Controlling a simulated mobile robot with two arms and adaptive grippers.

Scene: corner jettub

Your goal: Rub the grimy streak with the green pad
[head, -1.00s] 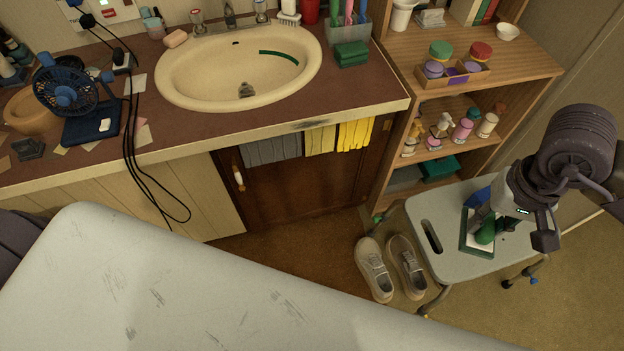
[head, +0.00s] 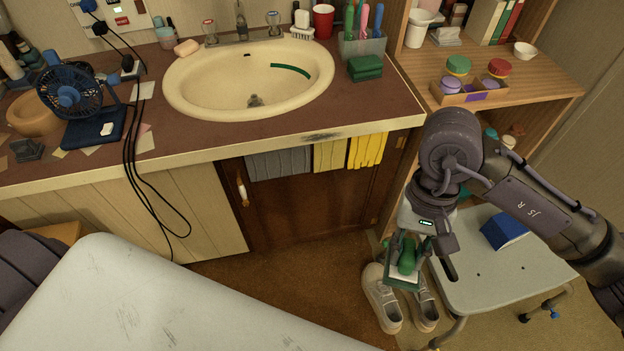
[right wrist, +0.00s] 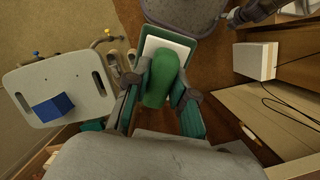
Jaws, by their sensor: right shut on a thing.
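The green pad (head: 403,283) is a flat piece with a green border, a pale top and a green grip. My right gripper (head: 406,258) is shut on that grip and holds the pad in the air, in front of the shelf. In the right wrist view the green grip (right wrist: 160,78) sits between the two fingers. A dark grimy streak (head: 322,136) marks the pale front edge of the counter, up and left of the pad and apart from it. A green streak (head: 290,70) lies inside the basin. My left gripper is in neither view.
A grey stool (head: 490,280) bears a blue block (head: 503,231). Pale shoes (head: 383,300) stand on the floor beside it. Grey and yellow cloths (head: 330,155) hang below the counter edge. A green sponge (head: 365,68) lies on the counter. A scuffed white surface (head: 170,300) fills the lower left.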

